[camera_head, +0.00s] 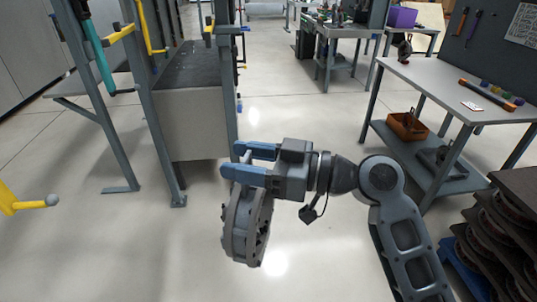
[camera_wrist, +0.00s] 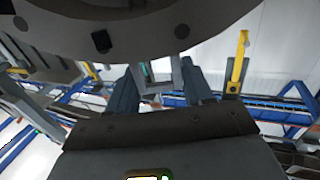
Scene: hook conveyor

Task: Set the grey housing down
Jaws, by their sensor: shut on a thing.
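The grey housing (camera_head: 244,224) is a round, thick ring-like part with bolt holes along its rim. It hangs upright below my gripper (camera_head: 240,163) in the head view, above the open floor. My gripper's blue fingers are shut on its upper edge. In the wrist view the housing (camera_wrist: 130,30) fills the top of the picture as a dark curved body, in front of the fingers (camera_wrist: 158,88). Its far side is hidden.
A grey frame stand (camera_head: 195,125) with a dark top is just behind and left of my gripper. Yellow hooks (camera_head: 30,203) stick out at left. A workbench (camera_head: 450,90) with an orange bin (camera_head: 407,126) is at right. Stacked dark parts (camera_head: 505,230) stand lower right. The middle floor is clear.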

